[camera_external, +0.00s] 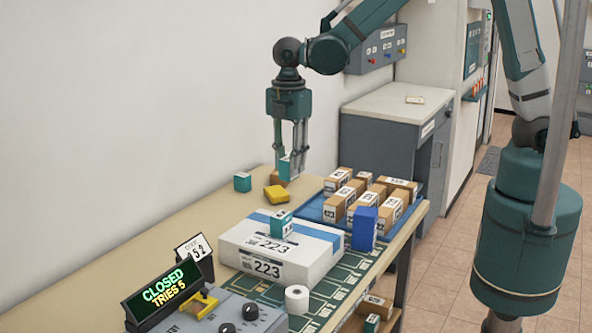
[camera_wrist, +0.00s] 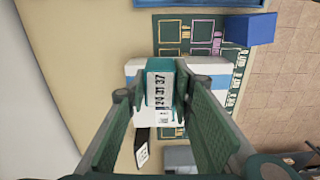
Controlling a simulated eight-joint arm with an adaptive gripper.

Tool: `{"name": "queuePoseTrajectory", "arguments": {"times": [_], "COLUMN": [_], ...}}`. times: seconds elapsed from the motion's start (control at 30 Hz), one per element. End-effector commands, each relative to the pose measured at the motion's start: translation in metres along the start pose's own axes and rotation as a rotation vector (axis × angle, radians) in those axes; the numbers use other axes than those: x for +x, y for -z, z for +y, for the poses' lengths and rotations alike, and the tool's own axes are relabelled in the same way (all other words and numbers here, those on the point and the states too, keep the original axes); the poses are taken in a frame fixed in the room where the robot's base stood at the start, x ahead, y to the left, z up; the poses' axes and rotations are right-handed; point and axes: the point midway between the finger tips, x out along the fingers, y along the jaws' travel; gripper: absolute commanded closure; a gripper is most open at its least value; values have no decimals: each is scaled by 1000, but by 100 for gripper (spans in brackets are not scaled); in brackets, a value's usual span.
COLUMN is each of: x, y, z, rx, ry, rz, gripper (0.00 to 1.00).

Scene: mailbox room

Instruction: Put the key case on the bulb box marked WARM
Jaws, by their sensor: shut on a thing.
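In the wrist view, this box (camera_wrist: 162,82) sits between the finger pads with a printed white label. A similar teal box (camera_external: 281,223) stands on the large white parcel (camera_external: 262,268) marked 223. Another teal box (camera_external: 242,182) stands on the table left of my gripper. I cannot read WARM on any box, and cannot tell which thing is the key case.
A blue tray (camera_external: 312,210) holds several brown cartons. A blue box (camera_external: 364,228) stands at the parcel's right. In front are a white roll (camera_external: 297,299), a CLOSED sign (camera_external: 167,290) and a grey control panel (camera_external: 235,318). Bare tabletop (camera_external: 190,218) lies left of the parcel.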

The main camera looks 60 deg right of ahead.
Motion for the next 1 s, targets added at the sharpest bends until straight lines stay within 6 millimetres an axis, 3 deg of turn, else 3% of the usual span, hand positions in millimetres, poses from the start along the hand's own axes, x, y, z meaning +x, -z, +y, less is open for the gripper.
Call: {"name": "queuePoseTrajectory", "arguments": {"times": [0.5, 1.0], "x": [-22, -29], "y": [-29, -61], "z": [-99, -185], "rx": [-22, -40], "ry": [0, 0], "rz": [0, 0], "gripper": [89, 89]}}
